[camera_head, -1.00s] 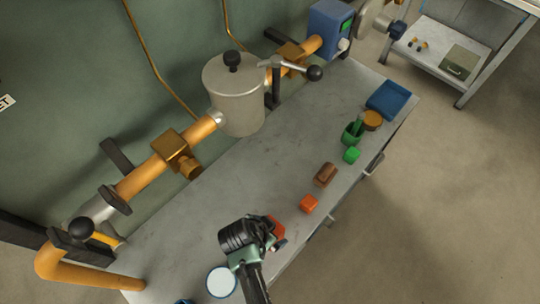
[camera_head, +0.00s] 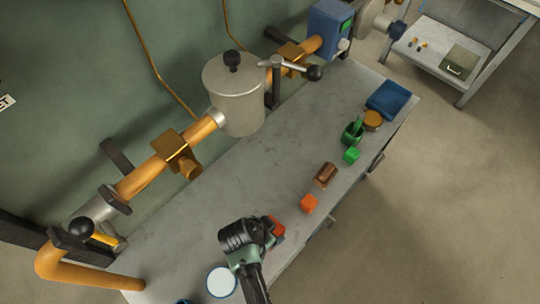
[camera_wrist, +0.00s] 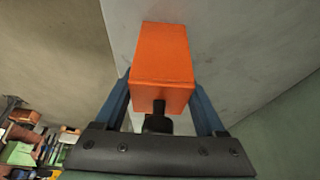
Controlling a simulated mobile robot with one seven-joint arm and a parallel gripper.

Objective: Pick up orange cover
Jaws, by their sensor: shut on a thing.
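An orange, box-shaped cover (camera_wrist: 162,55) sits between the two blue fingers of my gripper (camera_wrist: 160,98) in the wrist view. The fingers are shut on its sides, and a small dark knob shows under its near face. In the head view my gripper (camera_head: 272,236) is over the front edge of the grey bench, with part of the orange-red cover (camera_head: 278,228) showing at its right; the rest is hidden by my wrist. Whether the cover touches the bench is not clear.
A separate orange block (camera_head: 309,204) stands close to the right on the bench (camera_head: 220,200). Beyond it are a brown block (camera_head: 325,174), green pieces (camera_head: 352,154) and a blue tray (camera_head: 388,100). A white-topped round thing (camera_head: 221,282) is left of my arm. Pipes and a metal pot (camera_head: 235,95) line the wall.

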